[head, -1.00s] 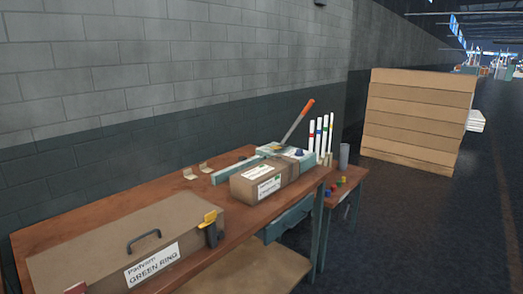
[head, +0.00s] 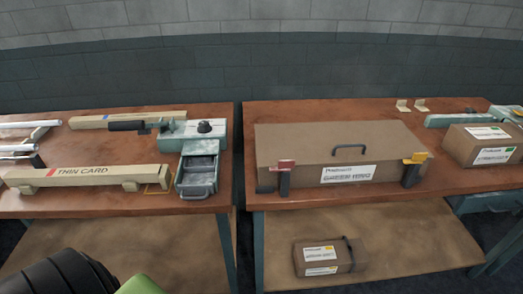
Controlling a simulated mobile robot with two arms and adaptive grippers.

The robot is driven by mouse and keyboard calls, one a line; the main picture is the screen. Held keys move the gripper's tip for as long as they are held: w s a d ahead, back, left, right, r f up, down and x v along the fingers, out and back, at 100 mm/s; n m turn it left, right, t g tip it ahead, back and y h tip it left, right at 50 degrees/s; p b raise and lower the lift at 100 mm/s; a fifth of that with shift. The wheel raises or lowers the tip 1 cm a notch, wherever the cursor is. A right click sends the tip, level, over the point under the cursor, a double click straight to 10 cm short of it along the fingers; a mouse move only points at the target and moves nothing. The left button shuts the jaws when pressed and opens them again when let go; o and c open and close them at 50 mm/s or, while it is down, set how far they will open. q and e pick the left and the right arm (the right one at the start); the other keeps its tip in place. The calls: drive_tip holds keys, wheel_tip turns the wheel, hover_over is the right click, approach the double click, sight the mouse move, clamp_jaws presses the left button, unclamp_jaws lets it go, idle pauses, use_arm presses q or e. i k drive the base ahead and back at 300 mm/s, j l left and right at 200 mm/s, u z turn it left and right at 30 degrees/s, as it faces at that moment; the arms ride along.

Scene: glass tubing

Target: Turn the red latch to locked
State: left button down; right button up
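The red latch (head: 284,165) is on the left part of the front of a long brown case (head: 300,143) on the right-hand table. Its red top sits at the lid's front edge, above a dark upright bracket. A yellow latch (head: 415,158) is on the right part of the same front. The case is closed, with a dark handle (head: 350,150) on the lid and a white label reading "GREEN RING" (head: 348,174) on the front. Neither of my grippers is in view.
The left table (head: 120,205) holds a teal unit with an open drawer (head: 197,178) and a "THIN CARD" beam (head: 90,176). A narrow gap separates the tables. A small box (head: 328,257) lies on the lower shelf. Another box (head: 480,145) stands right of the case.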

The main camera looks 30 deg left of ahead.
sight(283, 166)
drive_tip(key=j+u, duration=0.2)
drive_tip(key=u, duration=0.6)
drive_tip(key=j+z, duration=0.4)
